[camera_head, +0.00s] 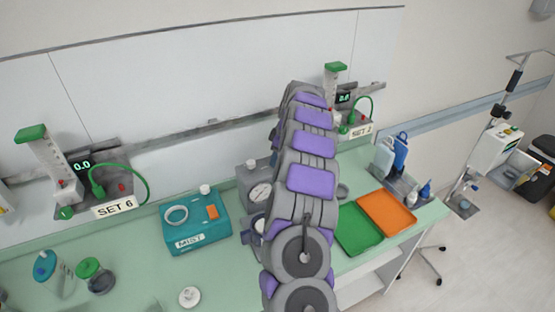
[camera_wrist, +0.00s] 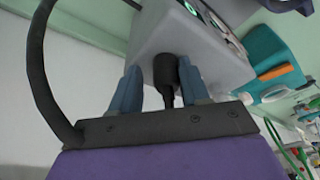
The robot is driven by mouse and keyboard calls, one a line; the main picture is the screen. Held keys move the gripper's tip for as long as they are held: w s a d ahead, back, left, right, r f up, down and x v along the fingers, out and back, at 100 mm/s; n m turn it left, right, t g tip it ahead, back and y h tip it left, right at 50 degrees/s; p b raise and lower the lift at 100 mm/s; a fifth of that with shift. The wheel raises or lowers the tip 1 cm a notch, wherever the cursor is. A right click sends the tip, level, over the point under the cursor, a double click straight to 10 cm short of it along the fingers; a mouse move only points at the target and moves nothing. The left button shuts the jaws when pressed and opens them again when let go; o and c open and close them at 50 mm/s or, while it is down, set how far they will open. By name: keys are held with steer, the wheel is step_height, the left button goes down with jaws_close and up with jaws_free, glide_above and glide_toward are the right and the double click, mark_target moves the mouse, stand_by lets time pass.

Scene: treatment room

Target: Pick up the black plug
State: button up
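The black plug (camera_wrist: 166,70) sits against the face of a grey box (camera_wrist: 205,50) in the wrist view, with a thin black cord below it. My gripper (camera_wrist: 160,82) has its two blue-grey fingers apart, one on each side of the plug. A gap shows between the left finger and the plug; the right finger is very close to it, and I cannot tell if they touch. In the head view my arm hides the gripper and plug. A grey device with a dial (camera_head: 260,193) stands beside the arm on the green counter (camera_head: 135,250).
A teal MIST box (camera_head: 195,222) stands left of my arm, and also shows in the wrist view (camera_wrist: 270,58). Green (camera_head: 357,230) and orange (camera_head: 388,212) trays lie to the right. Bottles (camera_head: 384,157) stand behind them. A dark cable (camera_wrist: 35,75) loops at the wrist view's left.

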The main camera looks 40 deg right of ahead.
steer(key=shift+a+r, duration=0.1)
steer(key=shift+a, duration=0.7)
steer(key=c, duration=0.5)
steer(key=shift+d, duration=0.15)
jaws_close()
steer(key=shift+d, duration=0.3)
